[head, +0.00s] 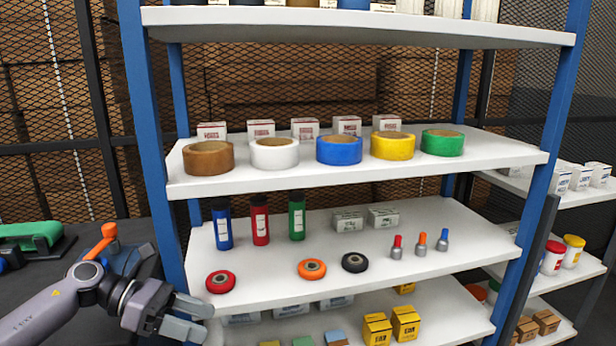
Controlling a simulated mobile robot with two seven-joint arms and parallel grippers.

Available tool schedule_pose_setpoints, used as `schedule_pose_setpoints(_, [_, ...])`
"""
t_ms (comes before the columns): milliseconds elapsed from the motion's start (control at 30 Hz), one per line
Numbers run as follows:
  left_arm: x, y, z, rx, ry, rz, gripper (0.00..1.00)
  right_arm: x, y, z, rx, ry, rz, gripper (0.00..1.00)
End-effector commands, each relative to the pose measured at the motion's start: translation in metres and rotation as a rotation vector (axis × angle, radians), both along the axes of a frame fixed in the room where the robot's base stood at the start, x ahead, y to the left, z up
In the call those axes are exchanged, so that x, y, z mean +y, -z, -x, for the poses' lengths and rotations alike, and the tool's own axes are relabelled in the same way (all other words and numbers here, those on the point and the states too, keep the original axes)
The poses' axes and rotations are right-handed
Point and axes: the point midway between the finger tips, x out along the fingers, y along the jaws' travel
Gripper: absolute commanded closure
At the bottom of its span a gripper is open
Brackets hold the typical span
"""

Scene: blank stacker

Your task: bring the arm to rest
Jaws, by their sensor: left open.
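My left arm comes in from the lower left. Its gripper (190,319) is beside the left blue post of the shelf rack, near the left end of the lower shelves. Its jaws are open with nothing seen between them. The closest item is a red wheel-like disc (220,282) on the shelf to the upper right of the fingers, apart from them. My right gripper is not in view.
A blue-post rack holds white shelves (320,234) with tape rolls (339,149), bottles (260,220), discs and small boxes. The left post (145,110) stands close to my arm. A dark table (40,280) with a green tool (30,234) is at left.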

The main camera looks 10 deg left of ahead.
Motion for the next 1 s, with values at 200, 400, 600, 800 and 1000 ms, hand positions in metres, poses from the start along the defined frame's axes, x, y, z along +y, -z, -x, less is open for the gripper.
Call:
schedule_pose_setpoints(200, [-0.077, 0.02, 0.006, 0.367, -0.293, 0.529, 0.37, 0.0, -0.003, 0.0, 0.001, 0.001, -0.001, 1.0])
schedule_pose_setpoints(400, [-0.095, 0.049, 0.015, 0.821, -0.615, 0.996, 0.37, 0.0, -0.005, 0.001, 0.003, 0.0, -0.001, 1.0])
schedule_pose_setpoints(600, [-0.086, 0.109, 0.047, 1.338, -0.978, 1.441, 0.37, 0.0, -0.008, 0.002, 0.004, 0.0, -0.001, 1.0])
schedule_pose_setpoints(800, [-0.078, 0.181, 0.112, 1.823, -1.36, 1.833, 0.37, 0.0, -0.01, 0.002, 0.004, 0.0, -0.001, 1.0])
schedule_pose_setpoints(1000, [-0.08, 0.22, 0.169, -1.832, 1.41, -1.8, 0.37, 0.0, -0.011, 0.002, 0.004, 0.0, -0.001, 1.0])
